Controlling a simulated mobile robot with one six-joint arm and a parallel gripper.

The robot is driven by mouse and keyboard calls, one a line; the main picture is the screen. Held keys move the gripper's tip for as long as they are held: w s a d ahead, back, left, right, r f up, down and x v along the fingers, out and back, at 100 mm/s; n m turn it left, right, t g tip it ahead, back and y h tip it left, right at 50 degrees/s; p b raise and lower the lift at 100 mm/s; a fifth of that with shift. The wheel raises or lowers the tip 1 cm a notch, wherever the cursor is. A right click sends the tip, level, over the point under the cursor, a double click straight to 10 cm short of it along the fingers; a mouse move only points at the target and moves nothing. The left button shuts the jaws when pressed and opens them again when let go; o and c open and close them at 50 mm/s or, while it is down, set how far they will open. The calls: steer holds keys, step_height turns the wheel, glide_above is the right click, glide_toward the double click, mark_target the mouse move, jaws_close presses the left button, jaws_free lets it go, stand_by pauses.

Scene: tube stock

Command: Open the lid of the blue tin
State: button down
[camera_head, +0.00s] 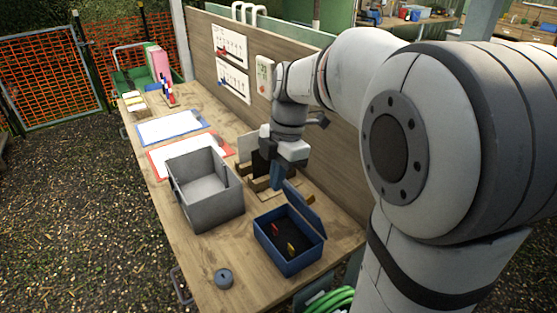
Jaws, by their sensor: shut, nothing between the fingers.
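The blue tin (287,266) stands near the front end of the workbench. Its lid (305,212) is raised, standing up steeply along the tin's right side. The dark inside shows, with a few small red and yellow items (291,248) in it. My gripper (277,186) is above and just behind the tin, pointing down, shut and empty. Its tips are close to the far upper end of the lid; I cannot tell whether they touch it.
A grey open box (205,207) stands left of the tin. A small grey round object (223,278) lies near the bench's front left. Wooden blocks or a rack (258,183) stand behind the gripper. A wooden back panel (330,175) bounds the bench (240,296) on the right.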

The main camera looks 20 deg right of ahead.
steer(key=d+f, duration=0.1)
steer(key=w+d+f+p, duration=0.1)
steer(key=d+f, duration=0.1)
steer(key=shift+f+p, duration=0.2)
steer(key=shift+p, duration=0.1)
stand_by(0.3)
steer(key=w+d+r+g+y, duration=0.1)
steer(key=w+d+y, duration=0.1)
steer(key=d, duration=0.4)
steer(key=shift+d+y, duration=0.4)
steer(key=shift+y, duration=0.1)
steer(key=shift+w+r, duration=0.1)
steer(key=shift+r, duration=0.05)
